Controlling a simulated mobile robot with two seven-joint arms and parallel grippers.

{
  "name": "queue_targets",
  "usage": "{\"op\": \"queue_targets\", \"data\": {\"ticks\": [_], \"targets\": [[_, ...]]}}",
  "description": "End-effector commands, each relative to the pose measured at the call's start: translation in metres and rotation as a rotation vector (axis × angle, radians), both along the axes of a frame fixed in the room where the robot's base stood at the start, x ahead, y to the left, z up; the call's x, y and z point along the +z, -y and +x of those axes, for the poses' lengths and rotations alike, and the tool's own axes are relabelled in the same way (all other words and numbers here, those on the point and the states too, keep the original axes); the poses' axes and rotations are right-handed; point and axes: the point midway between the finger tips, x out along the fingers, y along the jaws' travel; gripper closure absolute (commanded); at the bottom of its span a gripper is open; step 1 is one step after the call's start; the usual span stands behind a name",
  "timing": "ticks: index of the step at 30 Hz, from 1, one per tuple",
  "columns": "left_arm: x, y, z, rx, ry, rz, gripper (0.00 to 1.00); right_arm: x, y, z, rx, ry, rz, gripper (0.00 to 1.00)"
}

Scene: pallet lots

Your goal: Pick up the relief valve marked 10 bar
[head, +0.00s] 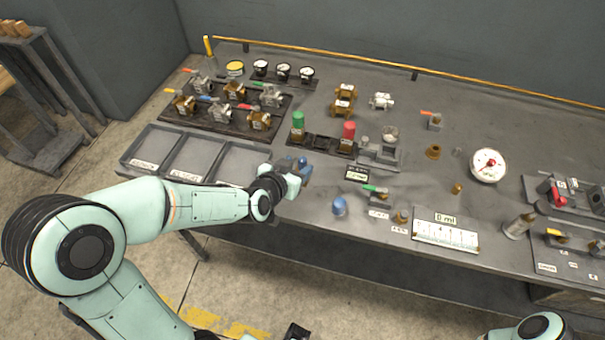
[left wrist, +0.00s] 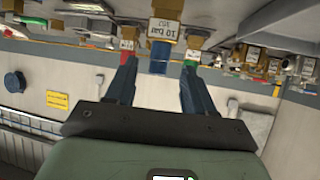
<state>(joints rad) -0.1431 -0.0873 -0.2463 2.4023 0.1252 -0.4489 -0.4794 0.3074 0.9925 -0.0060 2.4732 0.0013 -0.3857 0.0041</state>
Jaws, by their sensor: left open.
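The relief valve marked 10 bar (left wrist: 166,29) shows at the top middle of the left wrist view, which looks upside down. It has a brass body, a white tag reading "10 bar" and a blue cap (left wrist: 160,57). My left gripper (left wrist: 159,72) is open, its two dark blue fingers on either side of the blue cap, with a gap visible on both sides.
A green-capped part (head: 298,118) and a red-capped part (head: 349,130) stand on a dark rack behind. Empty grey trays (head: 187,152) lie to the left.

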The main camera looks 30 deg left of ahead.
Motion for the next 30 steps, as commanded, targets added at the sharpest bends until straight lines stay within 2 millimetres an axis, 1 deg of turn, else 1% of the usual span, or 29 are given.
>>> {"op": "queue_targets", "data": {"ticks": [4, 9, 12, 15, 21, 22, 23, 24, 26, 27, 30], "targets": [[-0.003, 0.0, 0.011, 0.0, -0.001, 0.0, 0.47, 0.0, 0.0, 0.0, 0.0, 0.001, 0.0, 0.19], [-0.011, 0.0, 0.037, 0.0, -0.001, 0.001, 0.47, 0.001, 0.0, 0.001, 0.0, 0.001, 0.0, 0.19], [-0.017, -0.001, 0.046, 0.0, -0.001, 0.0, 0.47, -0.001, 0.0, 0.0, 0.0, 0.001, 0.0, 0.19], [-0.019, -0.001, 0.051, 0.0, 0.001, -0.001, 0.47, -0.001, 0.0, 0.0, 0.0, 0.0, 0.0, 0.19], [-0.018, -0.001, 0.051, 0.001, 0.001, -0.002, 0.47, -0.001, 0.0, 0.0, 0.0, 0.0, 0.0, 0.19], [-0.018, -0.001, 0.051, 0.001, 0.001, -0.002, 0.53, -0.001, 0.0, 0.0, 0.0, 0.0, 0.0, 0.19], [-0.018, -0.001, 0.051, 0.0, 0.001, -0.001, 0.63, -0.001, 0.0, 0.0, 0.0, 0.0, 0.0, 0.19], [-0.018, -0.001, 0.051, 0.0, 0.001, -0.001, 0.76, -0.001, 0.0, 0.0, 0.0, 0.0, 0.0, 0.19], [-0.018, -0.001, 0.051, 0.0, 0.001, -0.001, 0.96, -0.001, 0.0, 0.0, 0.0, 0.0, 0.0, 0.19], [-0.018, -0.001, 0.051, 0.0, 0.001, -0.001, 1.0, -0.001, 0.0, 0.0, 0.0, 0.0, 0.0, 0.19], [-0.018, -0.001, 0.051, 0.001, 0.001, -0.002, 1.0, -0.001, 0.0, 0.0, 0.0, 0.0, 0.0, 0.19]]}}
